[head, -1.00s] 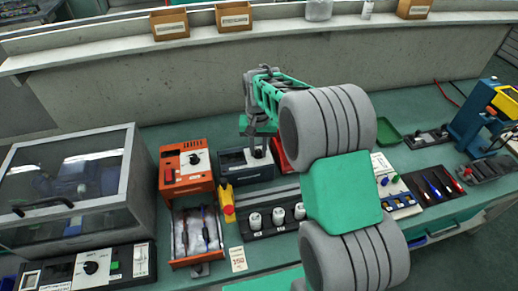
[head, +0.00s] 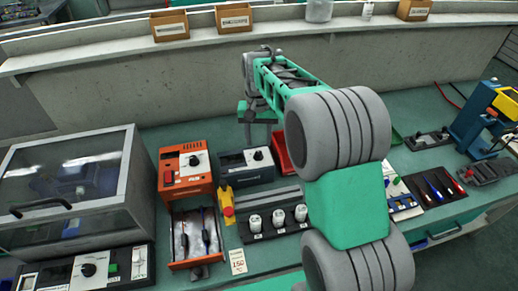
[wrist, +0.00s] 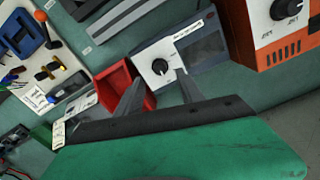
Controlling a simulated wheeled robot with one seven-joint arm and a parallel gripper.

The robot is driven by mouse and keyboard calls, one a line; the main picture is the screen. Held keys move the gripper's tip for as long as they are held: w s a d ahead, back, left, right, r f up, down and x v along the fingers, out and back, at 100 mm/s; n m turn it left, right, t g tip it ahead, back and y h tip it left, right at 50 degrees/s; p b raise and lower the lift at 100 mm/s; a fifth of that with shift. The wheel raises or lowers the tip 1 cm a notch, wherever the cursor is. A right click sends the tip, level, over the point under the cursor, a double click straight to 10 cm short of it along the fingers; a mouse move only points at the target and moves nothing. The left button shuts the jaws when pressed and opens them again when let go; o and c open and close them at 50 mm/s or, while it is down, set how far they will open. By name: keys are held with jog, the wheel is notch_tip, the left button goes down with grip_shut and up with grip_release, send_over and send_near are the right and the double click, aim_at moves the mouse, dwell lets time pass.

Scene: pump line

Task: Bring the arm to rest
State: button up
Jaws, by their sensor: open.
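My gripper (head: 259,136) hangs above the back of the bench in the head view, just over a dark grey-blue box with a knob (head: 246,165). Its two fingers are apart with nothing between them, as the wrist view also shows (wrist: 158,78). In the wrist view the fingers lie in front of the box's white knob face (wrist: 153,66) and the red bin (wrist: 122,82). I cannot tell the exact gap to the box. My arm is bent and covers part of the bench's right half.
An orange unit (head: 184,168) and an open drawer tray (head: 197,240) stand left of the box. A glass-lidded cabinet (head: 70,185) is far left. Several white-capped cylinders sit in a dark rack (head: 262,236). A blue press (head: 478,120) is at right. A concrete wall (head: 150,90) rises behind.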

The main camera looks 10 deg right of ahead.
notch_tip(320, 180, up, 2)
jog(key=shift+r, duration=0.1)
dwell(0.4)
jog(key=s+r+n+t, duration=0.1)
jog(key=s+n+t, duration=0.2)
jog(key=s, duration=1.8)
jog(key=shift+r+t, duration=0.2)
jog(key=shift+t, duration=0.1)
